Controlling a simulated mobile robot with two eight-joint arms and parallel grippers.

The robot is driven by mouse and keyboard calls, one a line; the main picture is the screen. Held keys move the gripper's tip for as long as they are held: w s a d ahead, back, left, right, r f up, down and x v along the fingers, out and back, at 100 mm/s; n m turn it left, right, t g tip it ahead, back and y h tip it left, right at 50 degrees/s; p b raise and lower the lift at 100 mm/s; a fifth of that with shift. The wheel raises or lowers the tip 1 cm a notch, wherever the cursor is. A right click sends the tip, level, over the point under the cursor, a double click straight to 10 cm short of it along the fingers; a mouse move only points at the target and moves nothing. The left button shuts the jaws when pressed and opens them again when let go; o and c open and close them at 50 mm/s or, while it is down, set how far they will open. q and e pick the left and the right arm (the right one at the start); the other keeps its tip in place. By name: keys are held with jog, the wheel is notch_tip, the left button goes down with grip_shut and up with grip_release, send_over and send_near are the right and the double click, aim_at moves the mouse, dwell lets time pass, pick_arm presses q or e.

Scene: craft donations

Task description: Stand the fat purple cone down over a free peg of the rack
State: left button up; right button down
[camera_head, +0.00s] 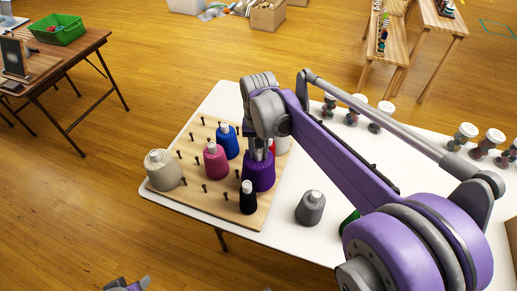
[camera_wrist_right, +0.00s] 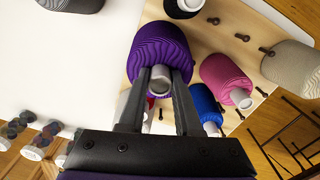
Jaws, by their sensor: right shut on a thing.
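The fat purple cone (camera_head: 259,174) is upright over the right part of the wooden peg rack (camera_head: 228,214), behind the black cone. My right gripper (camera_head: 259,150) is shut on its narrow top from above. In the right wrist view, the two fingers (camera_wrist_right: 160,78) flank the pale tip of the purple cone (camera_wrist_right: 158,43). The cone hides whatever peg is under it, and I cannot tell whether its base touches the board. Free pegs (camera_head: 182,155) show on the rack's left and middle.
Blue (camera_head: 227,143), pink (camera_head: 215,163), cream (camera_head: 162,171) and black (camera_head: 248,198) cones stand on the rack around the purple one. A white cone (camera_head: 283,146) is partly hidden behind my gripper. A grey cone (camera_head: 310,208) stands on the white table (camera_head: 289,237) to the right.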

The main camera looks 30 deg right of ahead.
aim_at(258, 159)
jog(key=shift+f+b, duration=1)
jog(key=shift+f, duration=1)
jog(key=c, duration=0.5)
grip_release()
notch_tip(258, 159, up, 11)
jog(key=shift+f+p, duration=0.1)
jog(key=shift+p, duration=0.35)
jog(key=s+a+f+n+t+p, duration=0.1)
jog(key=s+a+f+n, duration=0.1)
jog(key=s, duration=0.3)
jog(key=s+a+f+n+t+p, duration=0.2)
jog(key=s+f, duration=0.1)
jog(key=s, duration=0.2)
jog(key=s+a+f+n+t+p, duration=0.1)
jog(key=s+a+f+n+t, duration=0.1)
jog(key=s, duration=0.3)
jog(key=shift+s+a+f+n+p, duration=0.15)
jog(key=shift+a+f+p, duration=0.05)
jog(key=shift+f, duration=0.2)
jog(key=shift+s+a+f+n+p, duration=0.1)
jog(key=shift+a+f+n+p, duration=0.1)
jog(key=shift+f, duration=0.15)
